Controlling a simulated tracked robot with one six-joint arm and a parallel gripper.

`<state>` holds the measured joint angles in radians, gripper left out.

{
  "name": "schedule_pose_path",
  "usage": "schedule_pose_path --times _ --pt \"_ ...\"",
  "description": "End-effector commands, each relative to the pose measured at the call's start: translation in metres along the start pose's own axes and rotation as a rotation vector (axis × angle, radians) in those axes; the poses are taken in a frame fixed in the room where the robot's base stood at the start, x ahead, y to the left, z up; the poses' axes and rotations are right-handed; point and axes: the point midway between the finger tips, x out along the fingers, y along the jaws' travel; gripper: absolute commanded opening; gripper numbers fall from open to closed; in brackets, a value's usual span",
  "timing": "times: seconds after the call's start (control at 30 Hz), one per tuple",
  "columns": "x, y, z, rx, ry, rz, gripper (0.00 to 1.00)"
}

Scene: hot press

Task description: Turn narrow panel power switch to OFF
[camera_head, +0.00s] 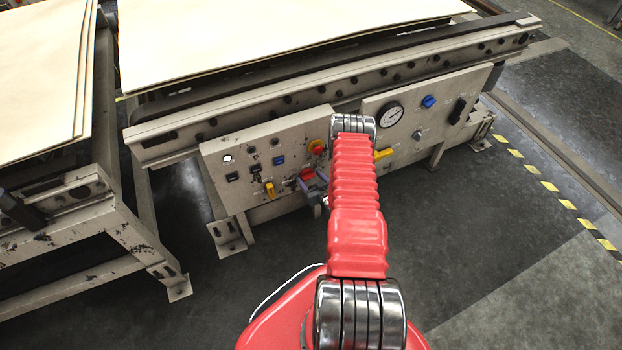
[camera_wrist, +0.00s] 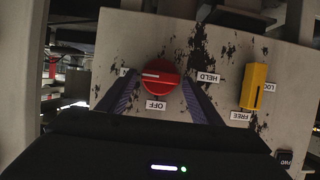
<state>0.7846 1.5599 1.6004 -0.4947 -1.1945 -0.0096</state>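A round red knob (camera_wrist: 161,79) with a pale line on its left half shows in the wrist view. The line lies nearly level and points left, towards a mostly hidden label ending in N. An OFF label (camera_wrist: 156,105) is below the knob and a HELD label (camera_wrist: 208,77) to its right. My gripper (camera_wrist: 160,82) has its two dark purple fingers apart, one at each side of the knob. Whether they press on it I cannot tell. In the head view the red knob (camera_head: 307,173) is partly hidden by my gripper (camera_head: 316,186), at the left panel's (camera_head: 240,150) right part.
A yellow lever (camera_wrist: 255,87) with LOCK and FREE labels is right of the knob in the wrist view. The left panel also carries blue and black switches. A gauge (camera_head: 390,114) and a yellow handle (camera_head: 384,154) sit on the right panel. The floor in front is clear.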

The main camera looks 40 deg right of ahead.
Motion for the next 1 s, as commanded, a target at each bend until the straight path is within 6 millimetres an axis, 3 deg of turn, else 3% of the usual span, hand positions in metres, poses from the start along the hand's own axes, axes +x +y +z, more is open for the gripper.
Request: schedule_pose_path --times 0.47,1.0 --pt "-0.0002 0.0002 -0.0001 0.000 0.000 0.000 0.25" --pt "0.0004 -0.0021 -0.0002 -0.097 -0.001 0.041 0.24"
